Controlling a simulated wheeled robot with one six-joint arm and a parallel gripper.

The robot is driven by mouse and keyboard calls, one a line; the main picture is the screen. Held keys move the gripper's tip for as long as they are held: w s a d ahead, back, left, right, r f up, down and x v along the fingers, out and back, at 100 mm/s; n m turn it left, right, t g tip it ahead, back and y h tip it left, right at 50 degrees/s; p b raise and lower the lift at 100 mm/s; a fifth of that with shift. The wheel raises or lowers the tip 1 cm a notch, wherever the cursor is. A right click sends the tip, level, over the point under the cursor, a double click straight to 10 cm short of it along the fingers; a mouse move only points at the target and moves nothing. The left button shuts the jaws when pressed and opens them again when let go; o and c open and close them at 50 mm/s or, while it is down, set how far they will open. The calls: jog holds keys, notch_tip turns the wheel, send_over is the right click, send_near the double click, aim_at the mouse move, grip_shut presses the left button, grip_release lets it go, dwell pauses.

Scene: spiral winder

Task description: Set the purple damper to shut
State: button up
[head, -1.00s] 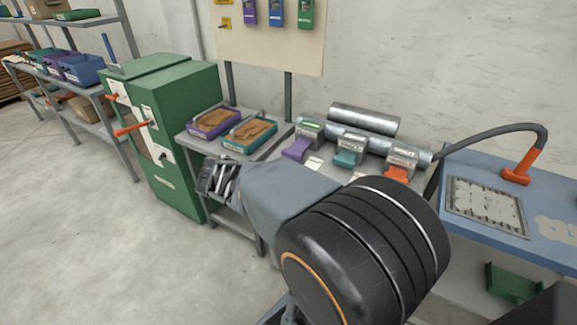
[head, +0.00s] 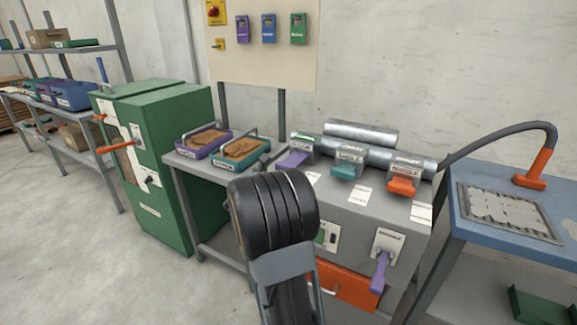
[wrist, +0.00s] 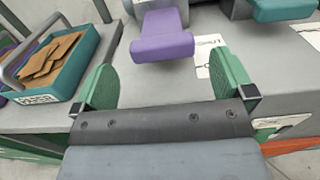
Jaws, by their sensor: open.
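The purple damper is a flat paddle handle (head: 292,159) on a grey block at the left of a row of three on the grey bench. It also shows in the wrist view (wrist: 160,48), sticking out toward me. A white label card (wrist: 207,56), seemingly reading "SHUT", lies to its right. My gripper (wrist: 166,84) is open and empty, its green fingers set wide apart. The paddle lies beyond the fingertips, roughly centred between them, with no contact seen. In the head view my own arm hides the gripper.
A teal handle (head: 348,171) and an orange handle (head: 404,185) stand to the right, before metal pipes (head: 362,136). A teal tray (head: 240,153) and a purple tray (head: 192,150) are left. A purple lever (head: 380,272) hangs on the bench front.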

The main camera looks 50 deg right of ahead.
aim_at(288, 163)
jog(key=x, duration=0.8)
jog(key=shift+b, duration=0.3)
jog(key=shift+c, duration=0.5)
